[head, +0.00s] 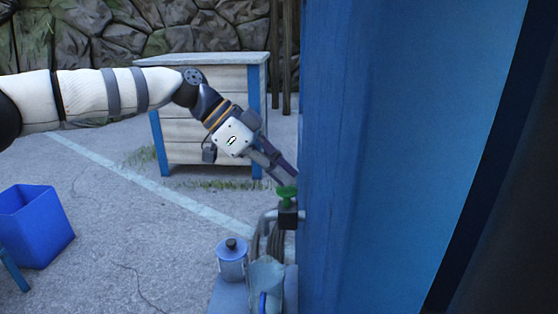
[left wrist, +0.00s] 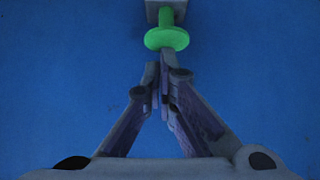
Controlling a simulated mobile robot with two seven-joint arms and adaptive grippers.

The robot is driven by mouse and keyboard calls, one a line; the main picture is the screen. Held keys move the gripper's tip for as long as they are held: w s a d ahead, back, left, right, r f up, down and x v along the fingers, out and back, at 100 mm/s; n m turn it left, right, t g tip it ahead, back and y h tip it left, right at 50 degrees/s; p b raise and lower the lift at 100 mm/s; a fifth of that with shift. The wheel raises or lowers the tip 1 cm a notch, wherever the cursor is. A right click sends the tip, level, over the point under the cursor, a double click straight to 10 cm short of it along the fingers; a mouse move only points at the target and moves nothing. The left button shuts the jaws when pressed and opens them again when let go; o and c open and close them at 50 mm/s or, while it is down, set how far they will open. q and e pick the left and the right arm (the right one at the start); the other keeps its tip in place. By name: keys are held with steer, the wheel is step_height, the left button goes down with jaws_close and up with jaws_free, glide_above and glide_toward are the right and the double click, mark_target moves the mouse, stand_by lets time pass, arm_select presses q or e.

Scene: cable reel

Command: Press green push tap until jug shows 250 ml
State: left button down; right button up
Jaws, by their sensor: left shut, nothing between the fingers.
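The green push tap (head: 287,195) sits on a dark block beside the blue wall, and its round green head also shows in the left wrist view (left wrist: 167,39). My left gripper (head: 284,178) is shut and empty, its fingertips close to the green head. In the left wrist view its fingers (left wrist: 161,85) meet just below the green disc; I cannot tell whether they touch it. A clear, pale vessel that looks like the jug (head: 265,273) stands below the tap, partly cut off by the frame. Its level and markings are not readable. My right gripper is not in view.
A blue wall (head: 400,150) fills the right side, close to the gripper. A lidded canister (head: 232,262) stands left of the jug. A blue bin (head: 35,230) is on the ground at left. A cabinet with blue posts (head: 205,155) stands behind the arm.

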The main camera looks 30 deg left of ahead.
arm_select(q)
steer(key=shift+f, duration=0.95)
steer(key=shift+s+f, duration=0.1)
steer(key=shift+f, duration=0.05)
stand_by(6.9)
